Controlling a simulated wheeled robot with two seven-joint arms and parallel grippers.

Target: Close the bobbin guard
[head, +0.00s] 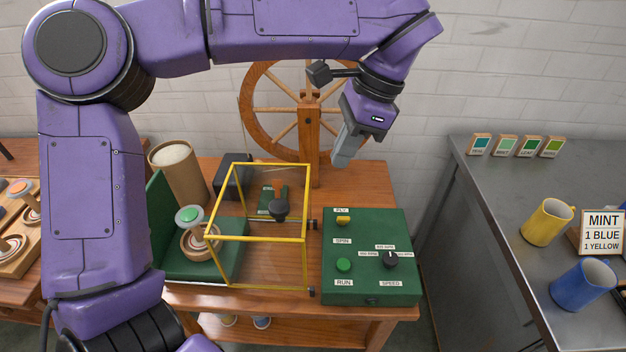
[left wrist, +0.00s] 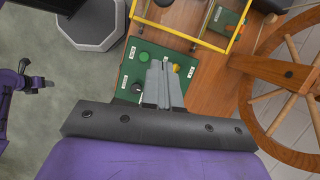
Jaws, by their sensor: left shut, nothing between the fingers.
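The bobbin guard (head: 256,239) is a yellow box frame with clear panels, standing on the wooden table beside the green control box. It also shows at the top of the left wrist view (left wrist: 191,39). A black knob (head: 279,208) shows through the frame. A spool with a green top (head: 189,218) sits on the green base to its left. My left gripper (head: 341,160) is shut and empty, above and right of the guard, apart from it. In the left wrist view its fingers (left wrist: 163,70) lie over the control box.
The green control box (head: 368,282) has a yellow switch, a green button and a black dial. A spinning wheel (head: 309,135) stands behind. A grey table (head: 470,195) at right holds a yellow mug (head: 547,222), a blue mug (head: 582,285) and a sign (head: 602,232).

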